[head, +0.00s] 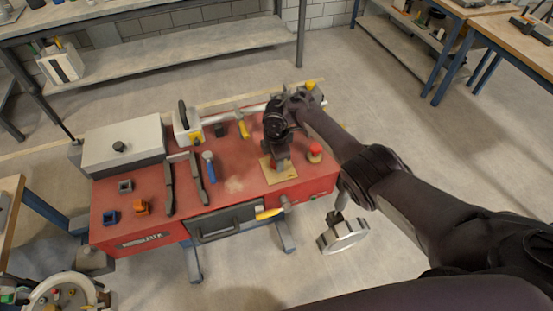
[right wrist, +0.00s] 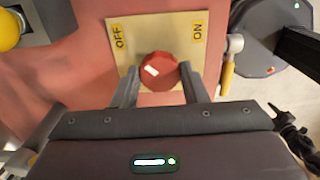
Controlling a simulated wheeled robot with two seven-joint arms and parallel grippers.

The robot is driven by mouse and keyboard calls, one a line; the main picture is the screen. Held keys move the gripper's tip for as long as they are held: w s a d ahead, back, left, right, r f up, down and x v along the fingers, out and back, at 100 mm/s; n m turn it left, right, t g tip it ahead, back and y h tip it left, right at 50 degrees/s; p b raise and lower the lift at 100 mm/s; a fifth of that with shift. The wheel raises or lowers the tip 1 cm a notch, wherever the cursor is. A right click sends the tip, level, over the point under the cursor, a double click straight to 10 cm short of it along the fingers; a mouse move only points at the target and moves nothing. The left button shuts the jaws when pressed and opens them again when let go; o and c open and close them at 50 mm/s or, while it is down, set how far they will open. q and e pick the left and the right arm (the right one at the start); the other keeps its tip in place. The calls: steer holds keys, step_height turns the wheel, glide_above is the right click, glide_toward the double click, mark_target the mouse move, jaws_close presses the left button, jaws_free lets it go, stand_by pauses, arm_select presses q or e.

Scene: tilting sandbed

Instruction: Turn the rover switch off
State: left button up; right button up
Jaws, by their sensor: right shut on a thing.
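The rover switch is a round red knob (right wrist: 158,70) on a pale yellow plate (right wrist: 180,32) marked OFF at the left and ON at the right in the right wrist view. A small white mark shows on the knob, left of its middle. The same plate (head: 266,174) shows in the head view on the red bench, mostly under my right gripper (head: 280,160). In the right wrist view my right gripper (right wrist: 159,80) has one finger on each side of the knob and is shut on it. My left gripper is not in view.
A red mushroom button (head: 315,150) stands just right of the plate. Hand tools, a white box (head: 123,148) and small orange (head: 142,207) and blue (head: 111,217) blocks lie on the bench's left. A grey handle (head: 217,232) sticks out in front. A steel handwheel (head: 342,237) stands at the right.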

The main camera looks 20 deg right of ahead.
steer(key=o, duration=1)
steer(key=shift+c, duration=0.2)
steer(key=shift+r, duration=0.1)
step_height(320, 180, up, 8)
steer(key=shift+f+p, duration=0.2)
steer(key=shift+p, duration=0.5)
